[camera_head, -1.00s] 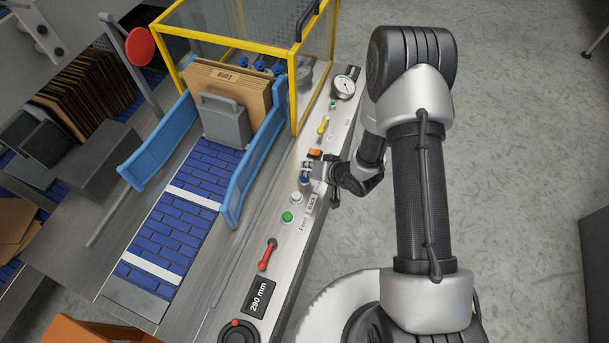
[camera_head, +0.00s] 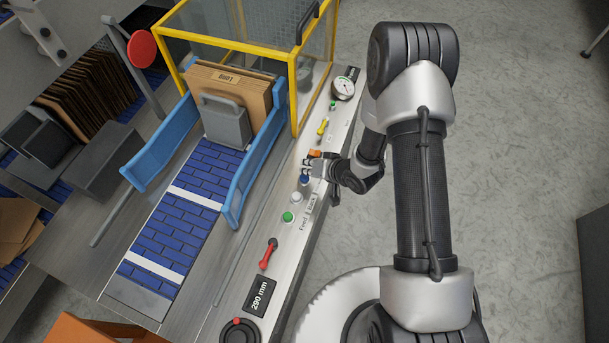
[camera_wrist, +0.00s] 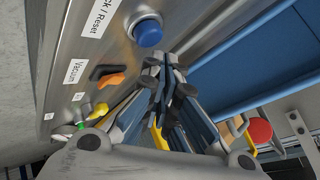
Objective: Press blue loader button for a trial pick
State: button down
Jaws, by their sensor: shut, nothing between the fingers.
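The blue button (camera_head: 304,180) is on the grey control panel, between the white button and the orange switch. In the wrist view the blue button (camera_wrist: 149,33) stands in a metal collar, beside a partly cut-off label ending in "Reset". My gripper (camera_head: 306,168) is over the panel, just beyond the blue button on the orange switch's side. In the wrist view my gripper (camera_wrist: 165,64) is shut and empty. Its tips are beside the blue button with a small gap seen in the picture; their height above the panel is hard to tell.
The orange switch (camera_head: 315,154), labelled Vacuum in the wrist view, is close to my fingers. A white button (camera_head: 296,198), green button (camera_head: 288,216) and red lever (camera_head: 268,254) line the panel. The blue side guide (camera_head: 252,165) and yellow-framed guard (camera_head: 294,90) stand to the left.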

jog(key=shift+r+p, duration=1.95)
jog(key=shift+r, duration=0.6)
jog(key=shift+f, duration=0.1)
